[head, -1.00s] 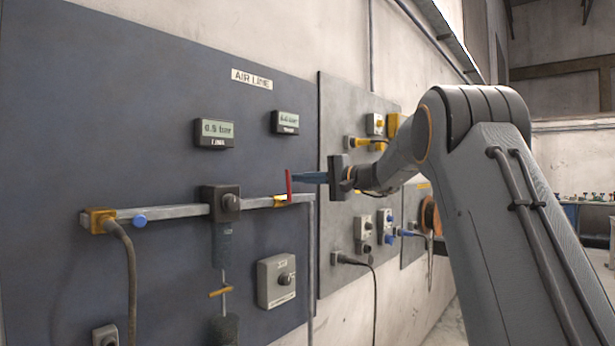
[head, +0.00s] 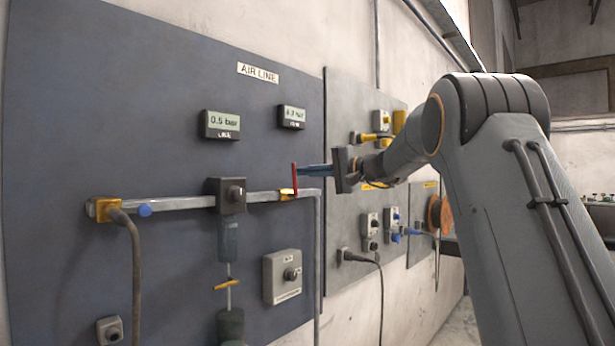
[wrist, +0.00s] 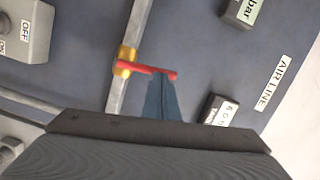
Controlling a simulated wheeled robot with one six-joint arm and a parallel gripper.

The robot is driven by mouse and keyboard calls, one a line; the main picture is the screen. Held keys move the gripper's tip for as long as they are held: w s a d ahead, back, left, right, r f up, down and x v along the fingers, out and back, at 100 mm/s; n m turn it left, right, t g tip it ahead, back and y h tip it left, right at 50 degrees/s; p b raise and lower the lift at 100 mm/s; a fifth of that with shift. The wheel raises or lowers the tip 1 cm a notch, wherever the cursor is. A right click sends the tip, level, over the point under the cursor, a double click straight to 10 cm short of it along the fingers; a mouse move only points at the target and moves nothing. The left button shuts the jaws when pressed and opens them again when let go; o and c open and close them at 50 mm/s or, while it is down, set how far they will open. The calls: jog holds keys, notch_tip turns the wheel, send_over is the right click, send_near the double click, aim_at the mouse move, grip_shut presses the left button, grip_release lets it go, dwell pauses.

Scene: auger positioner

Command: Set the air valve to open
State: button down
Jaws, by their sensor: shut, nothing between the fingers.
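The air valve has a red lever (head: 294,180) on a brass body (head: 287,194) at the right part of the air pipe (head: 265,196). The lever stands upright, across the pipe. In the wrist view the lever (wrist: 148,68) crosses from the brass body (wrist: 124,62) toward the right. My gripper (head: 301,171) is shut and empty, its blue fingertips at the upper part of the lever. In the wrist view my fingertips (wrist: 161,76) are right at the lever near its free end; I cannot tell whether they touch it.
An "AIR LINE" label (head: 258,73) and two displays, one reading 0.5 bar (head: 221,125), sit above the pipe. A regulator (head: 231,195) is left of the valve. A grey switch box (head: 282,277) is below. A grey panel (head: 340,220) with connectors lies right.

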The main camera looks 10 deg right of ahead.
jog(key=shift+s+a+n+b, duration=0.35)
jog(key=shift+n+b, duration=0.35)
jog(key=shift+b, duration=1.2)
jog(key=s+a+f+n+h+b, duration=0.3)
jog(key=n+b, duration=0.9)
jog(key=b, duration=1.6)
notch_tip(320, 180, down, 2)
jog(key=s+a, duration=0.1)
jog(key=a, duration=0.1)
jog(key=shift+a+f+t+h, duration=0.2)
jog(key=shift+a+t+h, duration=0.1)
jog(key=shift+a+t, duration=0.1)
jog(key=shift+f+b, duration=0.1)
jog(key=shift+b, duration=0.45)
